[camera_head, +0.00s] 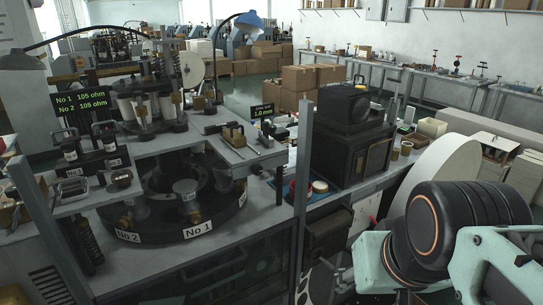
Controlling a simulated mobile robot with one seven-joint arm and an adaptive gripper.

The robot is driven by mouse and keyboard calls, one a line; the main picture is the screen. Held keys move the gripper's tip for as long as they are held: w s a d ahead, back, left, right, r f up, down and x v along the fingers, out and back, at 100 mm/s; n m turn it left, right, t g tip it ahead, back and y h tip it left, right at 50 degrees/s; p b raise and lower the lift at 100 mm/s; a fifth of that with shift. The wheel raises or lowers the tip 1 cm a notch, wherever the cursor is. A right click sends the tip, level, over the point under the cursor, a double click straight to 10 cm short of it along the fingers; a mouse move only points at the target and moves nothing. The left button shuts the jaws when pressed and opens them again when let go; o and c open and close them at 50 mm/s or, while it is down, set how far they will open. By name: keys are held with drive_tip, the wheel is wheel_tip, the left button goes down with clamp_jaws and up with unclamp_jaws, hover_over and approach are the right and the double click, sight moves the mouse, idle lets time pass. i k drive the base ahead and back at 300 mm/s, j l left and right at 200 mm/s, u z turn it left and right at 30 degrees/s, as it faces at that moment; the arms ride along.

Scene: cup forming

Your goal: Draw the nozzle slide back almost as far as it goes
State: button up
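A small slide assembly with a brass-coloured block (234,134) sits on a grey plate at the upper right of the cup machine. It looks like the nozzle slide, but it is too small to tell its exact position along its travel. A small display (262,111) reading 1.0 mm stands just behind it. My arm shows at the lower right, with black and mint-green links well apart from the slide. My gripper and its fingertips are not in view.
The machine's round table (222,222) carries No 1 and No 2 labels. A grey upright post (301,165) stands between my arm and the slide. A black boxy unit (352,135) and a large white disc (446,172) are right of the post.

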sight(238, 140)
drive_tip(key=i+j, duration=0.75)
drive_tip(key=k+j+z, duration=0.15)
drive_tip(key=j, duration=0.2)
drive_tip(key=k+j+z, duration=0.15)
drive_tip(key=i+l+u, duration=0.3)
drive_tip(key=k+l, duration=0.05)
